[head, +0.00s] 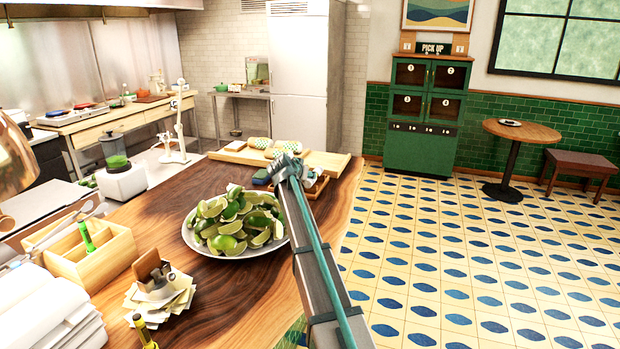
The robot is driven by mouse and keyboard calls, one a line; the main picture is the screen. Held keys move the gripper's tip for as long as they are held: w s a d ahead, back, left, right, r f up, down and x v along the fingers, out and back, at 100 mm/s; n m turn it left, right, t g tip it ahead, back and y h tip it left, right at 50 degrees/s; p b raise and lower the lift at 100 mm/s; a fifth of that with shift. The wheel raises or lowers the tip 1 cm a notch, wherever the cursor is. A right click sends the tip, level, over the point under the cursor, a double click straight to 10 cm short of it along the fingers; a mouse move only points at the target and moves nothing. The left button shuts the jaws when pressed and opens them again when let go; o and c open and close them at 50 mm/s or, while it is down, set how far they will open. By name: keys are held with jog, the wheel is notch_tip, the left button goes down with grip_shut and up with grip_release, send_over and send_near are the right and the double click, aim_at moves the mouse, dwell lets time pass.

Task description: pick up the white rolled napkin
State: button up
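My arm reaches from the lower middle of the head view, and my gripper (289,172) is at its far end, over the far right part of the wooden counter (225,290). The gripper is small and seen from behind, so I cannot tell whether its fingers are open or hold anything. Several white cloth bundles (45,318), which look like rolled or folded napkins, are piled at the lower left, cut off by the picture edge. My gripper is well apart from them. A small whitish thing shows beside the gripper at a brown tray (318,190), too small and partly hidden to name.
A plate of cut limes (240,222) stands mid-counter. A wooden divided box (92,256) and a paper-slip holder (158,285) stand at left. Patterned wrapped rolls (288,147) lie on a board (325,162) behind my gripper. Tiled floor (440,260) lies clear to the right.

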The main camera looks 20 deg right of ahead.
jog(key=p+x, duration=0.1)
jog(key=x, duration=0.4)
jog(key=shift+d, duration=0.1)
jog(key=p+x, duration=0.2)
jog(key=x, duration=0.2)
jog(key=shift+w+d+r+p, duration=0.15)
jog(key=shift+w+p, duration=0.2)
jog(key=shift+p, duration=0.05)
jog(key=shift+w+d+f, duration=0.1)
jog(key=shift+f, duration=0.15)
jog(key=c, duration=0.8)
jog(key=shift+o, duration=0.2)
jog(key=shift+r, duration=0.2)
